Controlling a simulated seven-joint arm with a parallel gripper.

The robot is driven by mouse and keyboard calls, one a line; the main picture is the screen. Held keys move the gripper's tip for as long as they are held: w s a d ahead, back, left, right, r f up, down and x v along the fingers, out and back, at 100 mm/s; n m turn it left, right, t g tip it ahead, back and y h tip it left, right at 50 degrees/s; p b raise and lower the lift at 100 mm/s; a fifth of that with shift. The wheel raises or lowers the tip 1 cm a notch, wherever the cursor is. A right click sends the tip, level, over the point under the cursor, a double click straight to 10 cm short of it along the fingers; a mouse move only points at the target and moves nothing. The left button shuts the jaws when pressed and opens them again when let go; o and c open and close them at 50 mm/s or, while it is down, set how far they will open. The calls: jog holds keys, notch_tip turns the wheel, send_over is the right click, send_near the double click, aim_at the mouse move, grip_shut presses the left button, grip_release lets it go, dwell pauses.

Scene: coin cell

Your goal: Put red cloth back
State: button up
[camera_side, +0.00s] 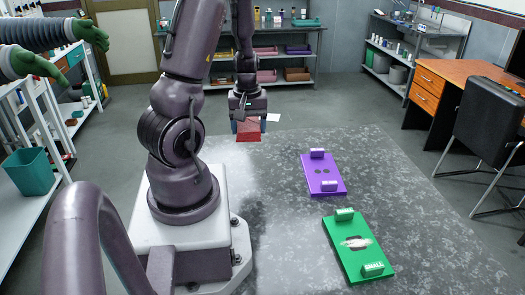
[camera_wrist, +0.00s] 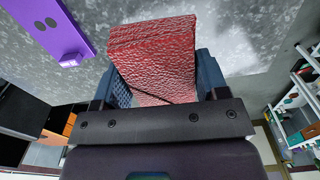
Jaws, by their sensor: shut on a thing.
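The red cloth (camera_wrist: 155,52) is between the two blue fingers of my gripper (camera_wrist: 165,85) in the wrist view. It looks like a wrinkled block with a flat top face. In the side view the red cloth (camera_side: 248,134) hangs under my gripper (camera_side: 248,122) at the far end of the grey table. My gripper is shut on it. I cannot tell for sure whether the cloth touches the table.
A purple board (camera_side: 322,174) with two end blocks lies on the table right of my gripper. A green board (camera_side: 358,250) with a pale piece on it lies nearer the camera. A white piece (camera_side: 273,117) shows beside the gripper. The middle of the table is bare.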

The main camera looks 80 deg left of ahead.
jog(key=shift+s+d+f+n, duration=0.2)
jog(key=shift+s+d+n, duration=0.2)
jog(key=shift+s, duration=0.2)
jog(key=shift+a+f, duration=0.1)
jog(key=shift+f, duration=0.15)
jog(key=w+a+f, duration=0.4)
jog(key=a, duration=0.3)
send_over(261, 150)
jog(key=f, duration=0.5)
jog(key=shift+s+d, duration=0.1)
jog(key=shift+d, duration=0.25)
jog(key=shift+a+f, duration=0.15)
jog(key=shift+f, duration=0.8)
jog(key=shift+a+f, duration=0.1)
jog(key=shift+f, duration=0.8)
jog(key=shift+f, duration=0.1)
jog(key=o, duration=1)
jog(key=shift+c, duration=0.2)
